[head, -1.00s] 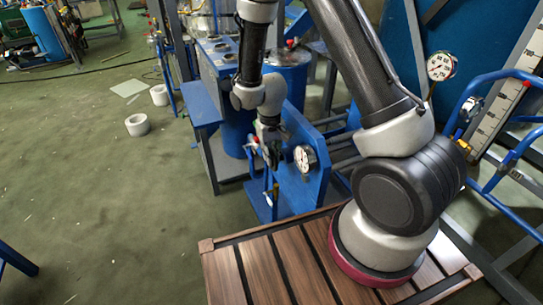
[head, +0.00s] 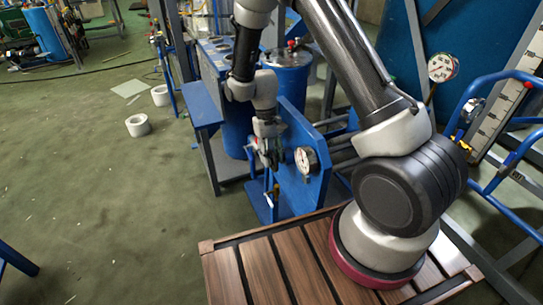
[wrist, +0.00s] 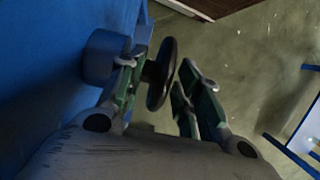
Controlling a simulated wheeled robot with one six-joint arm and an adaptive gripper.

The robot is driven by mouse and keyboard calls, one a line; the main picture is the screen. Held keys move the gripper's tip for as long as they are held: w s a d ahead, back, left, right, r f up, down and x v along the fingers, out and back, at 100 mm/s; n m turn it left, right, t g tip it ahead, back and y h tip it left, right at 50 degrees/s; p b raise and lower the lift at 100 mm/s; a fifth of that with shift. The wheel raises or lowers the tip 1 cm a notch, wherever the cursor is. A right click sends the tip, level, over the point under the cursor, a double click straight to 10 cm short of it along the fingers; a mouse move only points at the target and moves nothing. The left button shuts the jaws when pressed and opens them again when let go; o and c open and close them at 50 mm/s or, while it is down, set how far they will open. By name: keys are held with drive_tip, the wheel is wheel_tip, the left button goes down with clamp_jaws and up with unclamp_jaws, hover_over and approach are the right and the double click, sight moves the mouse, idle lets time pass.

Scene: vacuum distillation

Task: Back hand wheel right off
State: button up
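A black hand wheel (wrist: 162,75) shows nearly edge-on in the wrist view. It stands out from a round blue fitting (wrist: 104,57) on a blue surface. My gripper (wrist: 160,83) is open. One finger is on the left, by the fitting and the near side of the wheel; the other is to the right with a gap to the wheel. Whether the left finger touches the wheel, I cannot tell. In the head view my gripper (head: 268,158) hangs beside the blue plate (head: 302,190). The wheel cannot be made out there.
A pressure gauge (head: 306,160) sits on the blue plate, just right of my gripper. A blue tank (head: 286,78) stands behind. A slatted wooden platform (head: 290,255) lies in front. The green floor (head: 110,200) to the left is mostly clear.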

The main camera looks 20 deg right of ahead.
drive_tip(key=v, duration=1.2)
